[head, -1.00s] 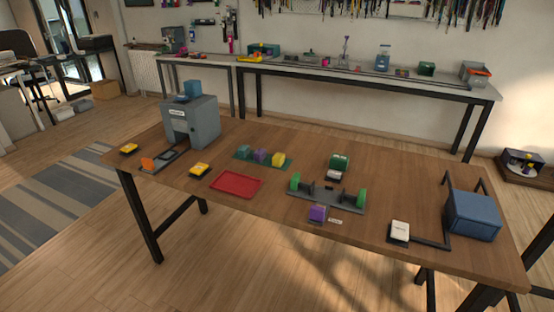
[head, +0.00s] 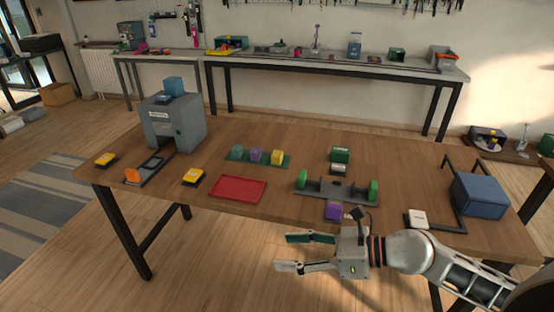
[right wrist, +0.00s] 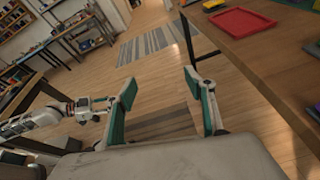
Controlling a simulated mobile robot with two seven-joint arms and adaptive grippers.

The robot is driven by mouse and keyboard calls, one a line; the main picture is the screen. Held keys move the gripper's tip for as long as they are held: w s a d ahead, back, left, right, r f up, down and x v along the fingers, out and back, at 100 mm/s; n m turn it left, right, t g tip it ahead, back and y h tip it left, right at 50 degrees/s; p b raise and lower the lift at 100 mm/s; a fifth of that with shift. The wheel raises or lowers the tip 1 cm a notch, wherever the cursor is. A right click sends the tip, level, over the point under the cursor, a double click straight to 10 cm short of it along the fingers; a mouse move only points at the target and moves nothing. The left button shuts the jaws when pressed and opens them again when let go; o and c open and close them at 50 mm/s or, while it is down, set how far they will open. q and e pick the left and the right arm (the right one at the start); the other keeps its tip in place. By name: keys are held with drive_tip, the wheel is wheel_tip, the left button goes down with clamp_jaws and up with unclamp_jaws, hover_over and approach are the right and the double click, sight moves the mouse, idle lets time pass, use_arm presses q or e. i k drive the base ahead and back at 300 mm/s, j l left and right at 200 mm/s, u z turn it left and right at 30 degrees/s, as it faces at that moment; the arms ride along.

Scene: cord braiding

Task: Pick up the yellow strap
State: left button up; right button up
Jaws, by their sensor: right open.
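No strap shape can be made out clearly. Yellow things in the head view are a yellow block (head: 276,157) on a green mat, a yellow-topped pad (head: 193,176) left of the red tray, another yellow-topped pad (head: 105,159) at the table's far left, and a yellow item (head: 222,51) on the back bench. My right gripper (head: 284,252) is open and empty, in front of the table's near edge, pointing left. Its two fingers stand apart in the right wrist view (right wrist: 160,85). My left gripper (right wrist: 98,106) shows small at the left there; its jaws are unclear.
The wooden table (head: 290,208) bears a red tray (head: 238,189), a grey machine (head: 172,124), a grey fixture with green ends (head: 335,189), a purple block (head: 333,210) and a blue box (head: 478,195). A long bench (head: 290,61) stands behind. Floor in front is open.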

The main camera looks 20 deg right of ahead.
sight(277, 157)
drive_tip(key=i+l, duration=0.3)
drive_tip(key=i, duration=0.15)
drive_tip(key=i+l, duration=0.3)
drive_tip(key=i, duration=0.15)
drive_tip(key=i+l, duration=0.25)
drive_tip(key=i, duration=0.25)
